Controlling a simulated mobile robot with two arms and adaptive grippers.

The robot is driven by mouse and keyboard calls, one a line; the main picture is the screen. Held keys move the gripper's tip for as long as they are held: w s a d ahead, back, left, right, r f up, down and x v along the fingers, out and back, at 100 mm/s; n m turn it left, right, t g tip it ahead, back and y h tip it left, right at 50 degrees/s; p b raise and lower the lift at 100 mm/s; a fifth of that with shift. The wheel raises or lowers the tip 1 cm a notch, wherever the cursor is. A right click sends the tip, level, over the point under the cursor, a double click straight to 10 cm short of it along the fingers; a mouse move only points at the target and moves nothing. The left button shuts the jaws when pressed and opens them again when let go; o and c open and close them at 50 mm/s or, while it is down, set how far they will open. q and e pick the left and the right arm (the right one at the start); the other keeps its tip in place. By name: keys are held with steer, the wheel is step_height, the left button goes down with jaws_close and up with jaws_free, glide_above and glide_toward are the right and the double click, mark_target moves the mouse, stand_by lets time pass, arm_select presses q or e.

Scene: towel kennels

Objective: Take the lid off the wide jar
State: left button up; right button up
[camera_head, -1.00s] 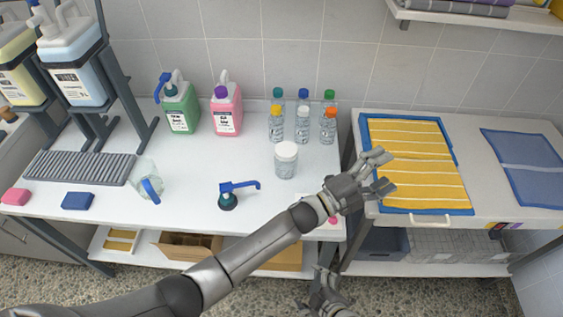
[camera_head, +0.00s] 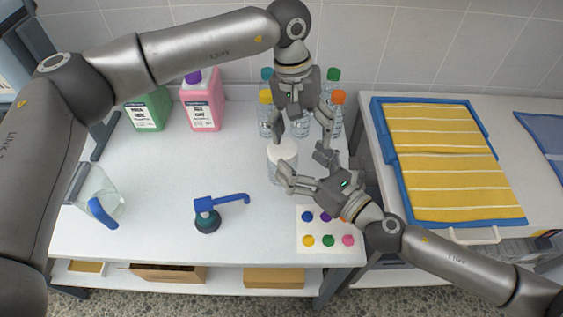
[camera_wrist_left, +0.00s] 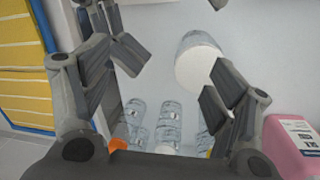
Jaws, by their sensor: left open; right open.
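The wide jar (camera_head: 275,171) stands upright on the white table with its white lid (camera_head: 284,151) on top. In the left wrist view the jar (camera_wrist_left: 192,42) is clear glass with the white lid (camera_wrist_left: 200,68) towards the camera. My left gripper (camera_head: 302,130) is open and empty, pointing down just above and behind the jar; its fingers (camera_wrist_left: 175,75) frame part of the lid in the wrist view. My right gripper (camera_head: 304,168) is open at the jar's right front, with one finger in front of the jar. I cannot tell whether it touches.
Several capped bottles (camera_head: 337,118) stand close behind the jar, partly hidden by my left gripper. A card with coloured dots (camera_head: 318,240) lies in front. A pink jug (camera_head: 203,105) stands back left.

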mark_target(292, 161)
arm_select(q)
steer(key=shift+m+t+y, duration=0.6)
steer(key=shift+m+y, duration=0.2)
steer(key=shift+y, duration=0.1)
steer(key=w+a, duration=0.2)
steer(key=a, duration=0.1)
steer(key=w+a, duration=0.1)
steer(key=shift+a+r, duration=0.15)
steer(key=shift+r, duration=0.15)
steer(key=shift+s, duration=0.1)
arm_select(e)
steer(key=shift+w+d+f+n, duration=0.1)
steer(key=shift+w+f+n, duration=0.1)
steer(key=shift+f+n, duration=0.65)
steer(key=shift+w+d+f+n, duration=0.15)
steer(key=shift+f+n, duration=0.3)
steer(key=shift+f, duration=2.15)
steer(key=x, duration=0.7)
steer(key=shift+w+a+r, duration=0.15)
steer(key=shift+w+a, duration=0.05)
